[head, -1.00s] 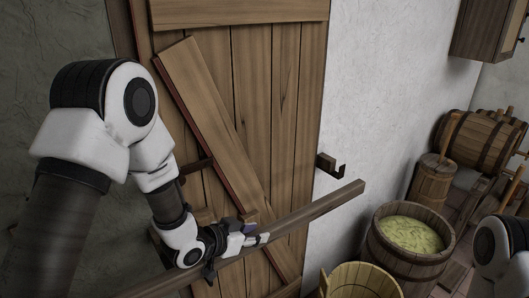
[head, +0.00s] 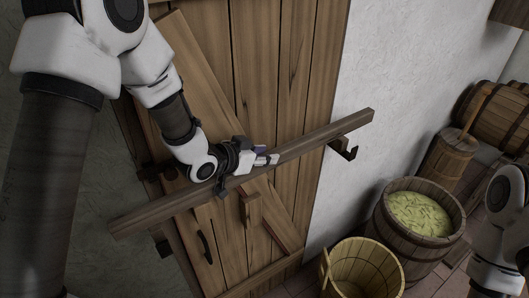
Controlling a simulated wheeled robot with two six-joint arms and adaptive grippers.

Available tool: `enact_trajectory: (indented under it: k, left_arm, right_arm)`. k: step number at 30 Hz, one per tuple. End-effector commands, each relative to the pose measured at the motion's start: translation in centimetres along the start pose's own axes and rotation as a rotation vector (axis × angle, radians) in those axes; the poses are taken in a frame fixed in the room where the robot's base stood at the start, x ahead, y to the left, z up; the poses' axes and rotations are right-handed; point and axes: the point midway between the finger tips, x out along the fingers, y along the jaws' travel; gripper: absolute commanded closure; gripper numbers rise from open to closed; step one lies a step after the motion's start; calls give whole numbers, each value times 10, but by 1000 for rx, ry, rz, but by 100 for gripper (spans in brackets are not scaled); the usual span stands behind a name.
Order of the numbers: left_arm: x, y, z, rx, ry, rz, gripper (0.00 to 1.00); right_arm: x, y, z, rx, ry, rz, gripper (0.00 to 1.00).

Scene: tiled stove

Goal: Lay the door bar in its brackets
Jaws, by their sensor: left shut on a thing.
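The door bar (head: 318,137) is a long wooden beam held across the plank door (head: 290,60), sloping up to the right in the head view. My left gripper (head: 262,160) is shut on it near its middle. The bar's right end lies just above the dark hook bracket (head: 349,152) on the white wall; whether they touch I cannot tell. A wooden piece (head: 251,210) stands out from the door below the bar. My right gripper is out of view.
An open wooden tub (head: 334,262) stands below the right bracket. Right of it is a barrel (head: 400,248) with yellow-green contents, then a churn (head: 444,160) and a lying cask (head: 501,120). A dark door handle (head: 205,247) is below the bar.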

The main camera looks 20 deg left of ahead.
Motion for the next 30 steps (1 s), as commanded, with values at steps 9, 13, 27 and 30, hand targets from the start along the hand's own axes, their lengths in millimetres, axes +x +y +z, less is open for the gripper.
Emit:
enact_trajectory:
  k: [9, 13, 27, 30]
  left_arm:
    - [12, 0, 22, 8, 4, -5, 100]
    - [19, 1, 35, 7, 3, -5, 100]
    - [27, 1, 50, 8, 4, -5, 100]
    - [27, 1, 50, 8, 3, -5, 100]
  right_arm:
    - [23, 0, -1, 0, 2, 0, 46]
    - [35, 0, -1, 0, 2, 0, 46]
    - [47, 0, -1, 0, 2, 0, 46]
    - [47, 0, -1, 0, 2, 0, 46]
